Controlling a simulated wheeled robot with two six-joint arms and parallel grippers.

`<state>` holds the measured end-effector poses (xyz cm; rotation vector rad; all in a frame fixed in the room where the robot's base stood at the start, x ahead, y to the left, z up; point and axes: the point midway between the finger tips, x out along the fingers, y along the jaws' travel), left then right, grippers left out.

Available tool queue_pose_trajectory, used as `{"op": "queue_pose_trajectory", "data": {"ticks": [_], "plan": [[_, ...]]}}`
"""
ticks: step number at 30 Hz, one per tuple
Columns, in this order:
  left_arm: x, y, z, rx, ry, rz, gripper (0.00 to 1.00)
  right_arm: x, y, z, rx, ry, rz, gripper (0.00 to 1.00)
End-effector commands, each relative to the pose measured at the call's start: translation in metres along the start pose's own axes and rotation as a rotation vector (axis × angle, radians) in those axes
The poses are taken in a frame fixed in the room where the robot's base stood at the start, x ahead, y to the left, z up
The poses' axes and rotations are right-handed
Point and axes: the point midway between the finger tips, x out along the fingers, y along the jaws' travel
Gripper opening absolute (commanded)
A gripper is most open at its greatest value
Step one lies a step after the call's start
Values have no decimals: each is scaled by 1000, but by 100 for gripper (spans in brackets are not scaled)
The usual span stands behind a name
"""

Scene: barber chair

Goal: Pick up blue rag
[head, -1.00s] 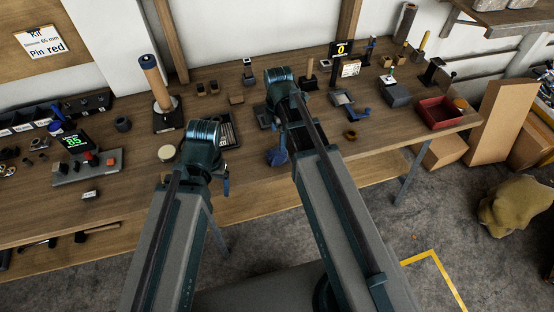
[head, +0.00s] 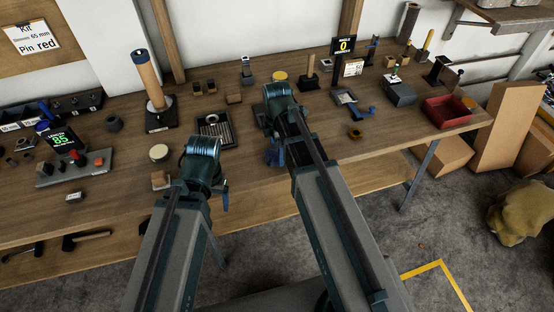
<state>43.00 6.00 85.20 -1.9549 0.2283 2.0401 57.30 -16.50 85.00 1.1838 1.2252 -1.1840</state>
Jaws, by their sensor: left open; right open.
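I cannot make out a blue rag for certain. A small blue item (head: 366,112) lies on the workbench right of centre, beside a small grey tray, and a blue patch (head: 43,123) shows behind the display reading 85. My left gripper (head: 225,194) is at the bench's front edge, mostly hidden behind its own wrist; only a bluish finger shows. My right gripper (head: 275,154) points down over the middle of the bench, partly hidden by its arm, with nothing visible held. Both are open.
The wooden workbench (head: 300,165) carries a post with an orange-brown cylinder (head: 147,72), a dark gridded tray (head: 217,129), a yellow-brown ring (head: 355,134) and a red bin (head: 446,111). Cardboard boxes (head: 504,128) and a tan sack (head: 518,212) stand on the floor at right.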

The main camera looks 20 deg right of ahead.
Motion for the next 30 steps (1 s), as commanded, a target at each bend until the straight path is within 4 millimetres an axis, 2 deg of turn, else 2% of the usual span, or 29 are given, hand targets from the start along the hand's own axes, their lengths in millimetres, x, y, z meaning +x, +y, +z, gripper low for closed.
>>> {"op": "queue_pose_trajectory", "data": {"ticks": [1,3,12,27,30], "plan": [[13,1,-1,0,0,0,81,13,0,0,0,0,0,100],[18,2,-1,0,0,0,81,18,0,0,0,0,0,100],[17,2,-1,0,0,0,81,17,0,0,0,0,0,98],[17,2,-1,0,0,0,81,17,0,0,0,0,0,10],[17,2,-1,0,0,0,81,17,0,0,0,0,0,10]]}}
